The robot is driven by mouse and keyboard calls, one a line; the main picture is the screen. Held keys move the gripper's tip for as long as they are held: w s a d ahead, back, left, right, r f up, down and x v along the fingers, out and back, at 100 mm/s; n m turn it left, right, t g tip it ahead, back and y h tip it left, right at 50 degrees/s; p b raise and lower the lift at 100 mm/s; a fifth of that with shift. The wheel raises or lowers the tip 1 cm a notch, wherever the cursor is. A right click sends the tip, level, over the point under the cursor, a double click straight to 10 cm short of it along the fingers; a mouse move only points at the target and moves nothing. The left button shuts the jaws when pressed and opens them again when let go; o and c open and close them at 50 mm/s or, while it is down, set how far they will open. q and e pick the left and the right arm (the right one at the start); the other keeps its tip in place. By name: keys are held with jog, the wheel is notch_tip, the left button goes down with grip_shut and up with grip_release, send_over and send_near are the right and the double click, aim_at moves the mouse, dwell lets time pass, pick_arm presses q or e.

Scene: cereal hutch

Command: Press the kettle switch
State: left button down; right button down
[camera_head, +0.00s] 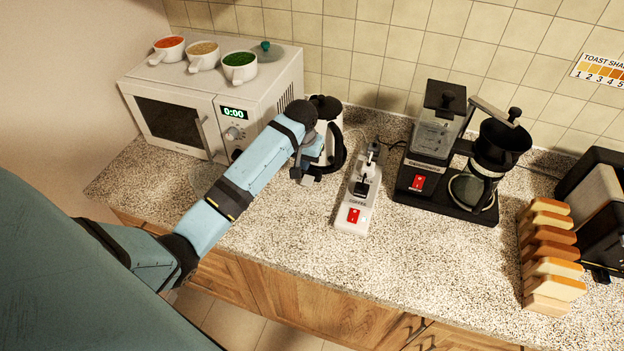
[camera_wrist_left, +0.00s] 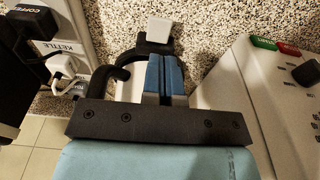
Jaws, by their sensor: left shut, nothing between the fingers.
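The kettle (camera_head: 329,112) is white with a black lid and black handle, standing on the counter beside the microwave. My left arm crosses in front of it and hides part of it. My left gripper (camera_head: 304,176) is shut and empty, low at the kettle's front. In the left wrist view the blue fingers (camera_wrist_left: 165,65) lie together over the kettle. A pale grey tab (camera_wrist_left: 159,30), apparently the kettle switch, sticks out from a black part just beyond the fingertips. I cannot tell whether they touch. My right gripper is not in view.
A white power strip (camera_head: 349,218) with a red switch lies right of the kettle. The microwave (camera_head: 171,118) stands left, with bowls on top. A coffee maker (camera_head: 429,151), a toast rack (camera_head: 546,301) and a toaster (camera_head: 600,208) stand right. The front counter is clear.

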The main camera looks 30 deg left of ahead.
aim_at(306, 183)
pick_arm(q)
jog(key=shift+w+f, duration=0.15)
jog(key=shift+f, duration=1.65)
jog(key=shift+w+f, duration=0.15)
jog(key=shift+f, duration=1.6)
jog(key=shift+f, duration=0.65)
jog(key=shift+s+d+r, duration=0.15)
jog(key=shift+s+r, duration=0.15)
jog(key=shift+s, duration=0.5)
jog(key=shift+s+d+r, duration=0.15)
jog(key=shift+s+r, duration=0.1)
jog(key=shift+s, duration=0.5)
jog(key=shift+w, duration=0.1)
